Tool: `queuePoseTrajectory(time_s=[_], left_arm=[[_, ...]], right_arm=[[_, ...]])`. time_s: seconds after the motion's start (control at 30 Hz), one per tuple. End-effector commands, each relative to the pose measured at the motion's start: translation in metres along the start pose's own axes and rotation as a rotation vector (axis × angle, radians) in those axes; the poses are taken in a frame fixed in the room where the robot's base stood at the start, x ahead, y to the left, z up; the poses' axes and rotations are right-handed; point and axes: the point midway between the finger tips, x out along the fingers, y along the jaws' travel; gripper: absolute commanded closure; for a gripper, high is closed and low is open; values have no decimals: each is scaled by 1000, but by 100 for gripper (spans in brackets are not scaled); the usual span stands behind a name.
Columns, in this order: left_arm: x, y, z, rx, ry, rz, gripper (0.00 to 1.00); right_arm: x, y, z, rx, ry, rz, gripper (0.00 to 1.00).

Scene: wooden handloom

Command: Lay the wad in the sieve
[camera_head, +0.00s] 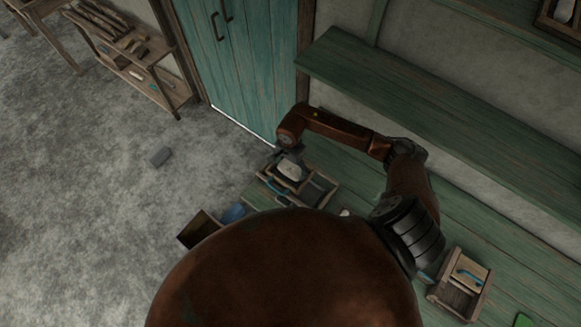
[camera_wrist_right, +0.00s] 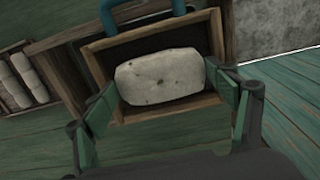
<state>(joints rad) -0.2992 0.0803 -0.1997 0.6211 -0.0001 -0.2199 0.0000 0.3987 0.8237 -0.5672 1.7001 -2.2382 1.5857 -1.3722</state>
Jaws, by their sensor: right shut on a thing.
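The wad is a pale, speckled, rounded block (camera_wrist_right: 160,77); it also shows in the head view (camera_head: 291,168). My right gripper (camera_wrist_right: 172,88) is shut on it, one finger at each end. In the wrist view the wad lies within the outline of a small wooden frame (camera_wrist_right: 145,33), which looks like the sieve. Whether it touches the frame's bottom cannot be told. In the head view this spot is at a divided wooden tray (camera_head: 325,190) on the green bench. My left gripper is not in view.
A blue handle (camera_wrist_right: 148,10) rises at the frame's far side. A second wooden box (camera_head: 458,299) stands on the green bench (camera_head: 500,262) at the right. A teal door (camera_head: 240,60) stands behind.

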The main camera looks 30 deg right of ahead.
Motion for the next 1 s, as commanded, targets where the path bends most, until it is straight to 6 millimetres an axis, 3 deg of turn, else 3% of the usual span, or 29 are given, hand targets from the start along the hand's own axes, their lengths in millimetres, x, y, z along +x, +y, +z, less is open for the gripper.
queuePoseTrajectory(time_s=[0.3,0.33,0.6,1.0], left_arm=[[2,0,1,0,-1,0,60],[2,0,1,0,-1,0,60],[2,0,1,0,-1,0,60],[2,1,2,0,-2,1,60]], right_arm=[[0,0,1,-1,0,-1,34],[0,0,1,-1,0,-1,19],[0,0,1,-1,0,0,1],[0,0,1,-1,0,0,0]])
